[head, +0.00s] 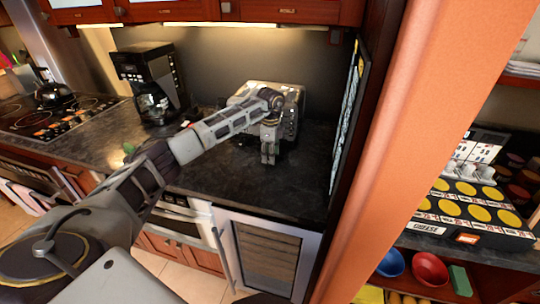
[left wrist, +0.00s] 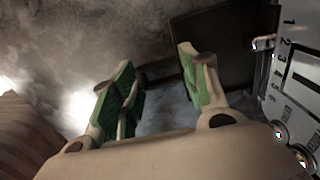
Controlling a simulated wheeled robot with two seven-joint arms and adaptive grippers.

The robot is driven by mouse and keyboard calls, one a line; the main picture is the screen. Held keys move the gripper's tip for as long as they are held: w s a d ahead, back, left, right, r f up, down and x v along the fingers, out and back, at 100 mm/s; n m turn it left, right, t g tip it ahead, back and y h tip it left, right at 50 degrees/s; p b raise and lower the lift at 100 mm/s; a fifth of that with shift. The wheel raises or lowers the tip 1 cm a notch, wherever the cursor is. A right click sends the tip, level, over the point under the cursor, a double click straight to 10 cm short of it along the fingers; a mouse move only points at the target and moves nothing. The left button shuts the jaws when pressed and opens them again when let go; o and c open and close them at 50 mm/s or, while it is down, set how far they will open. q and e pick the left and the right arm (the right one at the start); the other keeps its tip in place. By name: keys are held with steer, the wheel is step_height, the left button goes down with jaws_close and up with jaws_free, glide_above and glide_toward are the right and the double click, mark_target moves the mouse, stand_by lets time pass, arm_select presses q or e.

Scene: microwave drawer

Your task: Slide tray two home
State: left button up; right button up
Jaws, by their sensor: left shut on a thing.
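The silver countertop oven (head: 290,112) stands on the dark counter, partly hidden behind my left arm. In the left wrist view its front panel (left wrist: 293,85), numbered by level, is at the right edge. A dark flat tray (left wrist: 222,42) sticks out of the oven front. My left gripper (head: 268,160) points down in front of the oven. In the left wrist view the left gripper (left wrist: 157,86) has its green-padded fingers either side of a dark bar at the tray's outer end, shut on it. I cannot tell which numbered level the tray is in. My right gripper is not in view.
A black coffee maker (head: 150,88) stands left of the oven, with a cooktop (head: 55,118) and kettle (head: 55,92) further left. A dark side panel (head: 350,110) and an orange post (head: 420,120) bound the right. The counter (head: 285,190) in front is clear.

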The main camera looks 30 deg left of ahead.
arm_select(q)
steer(key=shift+w, duration=0.35)
steer(key=shift+w+a, duration=0.1)
steer(key=shift+w, duration=0.1)
steer(key=shift+w+a, duration=0.15)
steer(key=shift+w, duration=0.3)
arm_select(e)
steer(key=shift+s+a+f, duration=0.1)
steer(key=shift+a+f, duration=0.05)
arm_select(q)
steer(key=shift+w, duration=0.1)
steer(key=shift+w+a, duration=0.1)
steer(key=shift+w, duration=0.2)
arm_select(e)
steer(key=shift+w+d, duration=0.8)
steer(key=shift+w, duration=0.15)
